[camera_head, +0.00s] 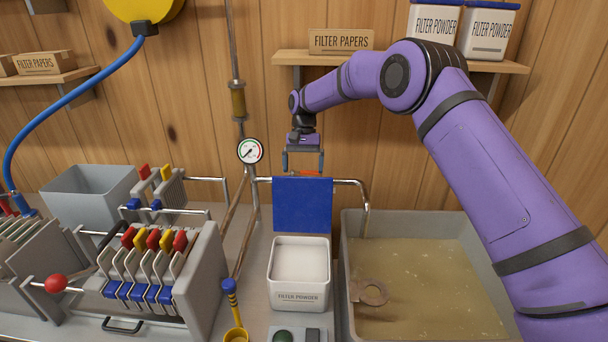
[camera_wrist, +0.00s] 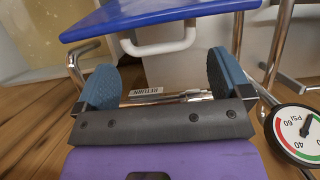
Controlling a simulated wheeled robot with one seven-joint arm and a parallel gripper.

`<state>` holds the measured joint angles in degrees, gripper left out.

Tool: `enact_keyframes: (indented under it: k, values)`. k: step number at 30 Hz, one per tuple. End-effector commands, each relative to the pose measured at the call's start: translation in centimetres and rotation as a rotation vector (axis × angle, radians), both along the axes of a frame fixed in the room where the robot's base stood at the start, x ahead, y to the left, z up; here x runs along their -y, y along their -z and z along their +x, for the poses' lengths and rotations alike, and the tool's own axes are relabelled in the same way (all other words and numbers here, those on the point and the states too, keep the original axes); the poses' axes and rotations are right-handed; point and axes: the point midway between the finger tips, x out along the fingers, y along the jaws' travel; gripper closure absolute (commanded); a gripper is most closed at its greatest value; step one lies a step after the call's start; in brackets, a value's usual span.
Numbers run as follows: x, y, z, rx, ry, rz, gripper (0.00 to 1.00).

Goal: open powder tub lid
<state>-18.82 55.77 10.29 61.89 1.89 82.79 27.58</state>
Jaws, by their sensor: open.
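The powder tub (camera_head: 299,288) is a white box labelled FILTER POWDER on the counter, and white powder shows inside it. Its blue lid (camera_head: 302,204) stands upright at the tub's back edge, so the tub's top is uncovered. In the wrist view the lid (camera_wrist: 150,17) crosses the top, with a white loop handle (camera_wrist: 160,47) beside its edge. My gripper (camera_head: 303,162) is just above and behind the lid's upper edge. In the wrist view my gripper (camera_wrist: 163,82) has its blue finger pads wide apart, with nothing held between them. The lid's hinge is hidden.
A metal pipe with a RETURN label (camera_wrist: 146,91) runs close by the fingers. A pressure gauge (camera_head: 250,151) is to the left. A basin of cloudy liquid (camera_head: 430,290) lies right of the tub, and a filter press (camera_head: 205,275) left.

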Motion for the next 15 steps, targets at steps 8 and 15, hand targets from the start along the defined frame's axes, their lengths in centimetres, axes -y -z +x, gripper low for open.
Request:
enact_keyframes:
  k: [8,15]
  values:
    - [0.0,2.2,-0.9,-0.001,-0.001,0.000,0.04]
    - [0.0,2.4,-1.0,0.000,-0.001,0.001,0.04]
